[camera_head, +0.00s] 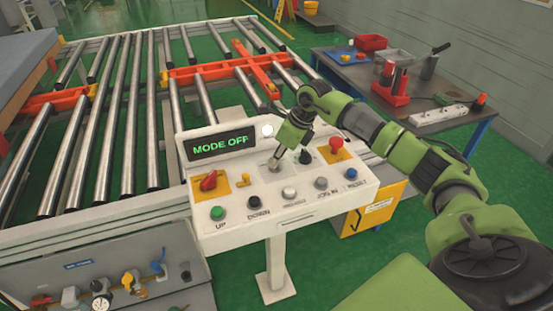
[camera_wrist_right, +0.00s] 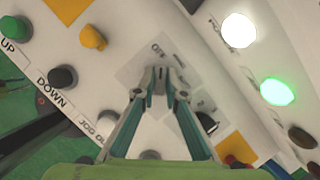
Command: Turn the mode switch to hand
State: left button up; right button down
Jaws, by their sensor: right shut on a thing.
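The mode switch (camera_wrist_right: 159,73) is a small grey knob on a pale label plate in the middle of the console, with "OFF" printed beside it. In the head view it shows at my fingertips (camera_head: 275,163), mostly hidden. My right gripper (camera_head: 279,156) reaches down from the right and is shut on the switch knob. In the wrist view its two fingertips (camera_wrist_right: 160,84) meet around the knob. The display (camera_head: 221,146) on the console reads "MODE OFF" in green. My left gripper is not in view.
A roller conveyor lies behind, a tool table (camera_head: 345,77) at right.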

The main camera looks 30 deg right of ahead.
jog(key=m, duration=0.2)
jog(key=m+h+b, duration=0.1)
jog(key=m, duration=0.1)
jog(key=shift+a+f+t+h, duration=0.1)
jog(key=shift+t+h, duration=0.2)
jog(key=shift+t, duration=0.1)
jog(key=m+b, duration=0.1)
jog(key=m, duration=0.1)
jog(key=m+h+b, duration=0.1)
jog(key=m, duration=0.1)
jog(key=shift+a+m+h+b, duration=0.1)
jog(key=shift+m+h+b, duration=0.2)
jog(key=shift+m+b, duration=0.1)
jog(key=c, duration=2.1)
grip_release()
jog(key=shift+r, duration=0.2)
jog(key=v, duration=1.2)
jog(key=shift+w+a, duration=0.1)
jog(key=shift+w, duration=0.05)
